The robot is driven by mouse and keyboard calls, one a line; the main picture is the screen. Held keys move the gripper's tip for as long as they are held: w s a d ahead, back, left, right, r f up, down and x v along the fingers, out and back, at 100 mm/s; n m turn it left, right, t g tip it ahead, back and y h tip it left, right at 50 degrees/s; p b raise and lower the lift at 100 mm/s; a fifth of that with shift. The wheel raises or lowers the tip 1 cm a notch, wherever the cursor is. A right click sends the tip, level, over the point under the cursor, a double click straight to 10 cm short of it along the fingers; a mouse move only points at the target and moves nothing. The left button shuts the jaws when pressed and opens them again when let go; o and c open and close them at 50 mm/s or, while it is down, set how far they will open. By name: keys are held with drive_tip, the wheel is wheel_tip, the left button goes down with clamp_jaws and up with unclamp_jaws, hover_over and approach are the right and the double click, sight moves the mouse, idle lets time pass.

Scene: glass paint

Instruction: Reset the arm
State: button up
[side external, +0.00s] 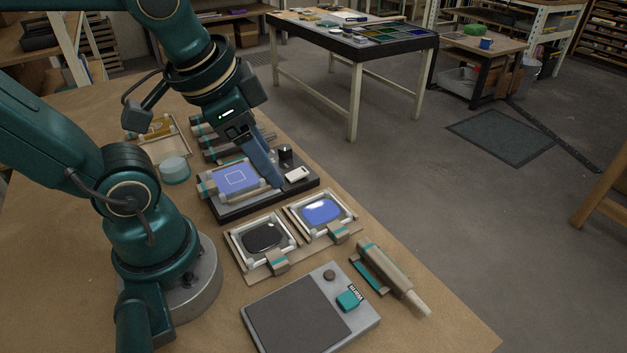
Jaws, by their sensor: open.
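My gripper (268,170) reaches down over a black tray (238,211) near the middle of the table. Its blue-grey fingers point down beside a blue glass pane (236,179) with a white square outline, which lies in a holder on the tray. The fingers look empty, but their tips are small and partly hidden against the tray. I cannot tell whether they touch the pane's edge or the tray.
Framed dishes of black paint (264,238) and blue paint (321,211) lie in front of the tray. A grey device (311,313) and a handled tool (391,278) lie nearer the front edge. A round teal-lidded jar (174,170) stands left. Bare tabletop (440,325) is front right.

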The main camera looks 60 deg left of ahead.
drive_tip(key=shift+s+d+f+n+t+h, duration=0.1)
drive_tip(key=shift+d+n+t+h, duration=0.2)
drive_tip(key=shift+d+n, duration=0.3)
drive_tip(key=shift+s+d+f+n+t+h, duration=0.1)
drive_tip(key=shift+d+n+t+h, duration=0.15)
drive_tip(key=shift+d+n, duration=0.3)
